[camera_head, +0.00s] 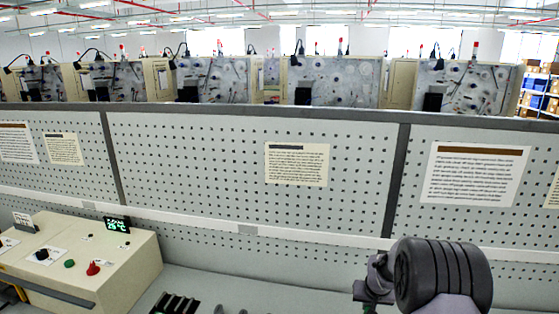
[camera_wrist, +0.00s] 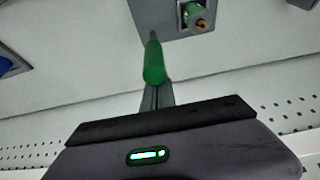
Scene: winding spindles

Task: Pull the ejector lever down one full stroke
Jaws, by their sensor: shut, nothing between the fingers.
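In the wrist view, a lever with a green grip (camera_wrist: 154,63) stands on a thin stem at the edge of a grey plate (camera_wrist: 172,22). I take it to be the ejector lever. My gripper (camera_wrist: 156,88) is shut and empty, its narrow fingers pointing at the near end of the green grip. The grip overlaps the fingertips in the picture; I cannot tell whether they touch. The lever and my fingers do not show in the head view, where only part of my arm appears at lower right.
Beside the lever, a small green part with an orange-brown tip (camera_wrist: 199,18) sits on the plate. A blue part on a dark plate (camera_wrist: 8,62) is at the left. In the head view, a beige control box (camera_head: 85,262) stands left, before a perforated panel (camera_head: 200,160). A black slotted rack (camera_head: 174,303) is at the bottom.

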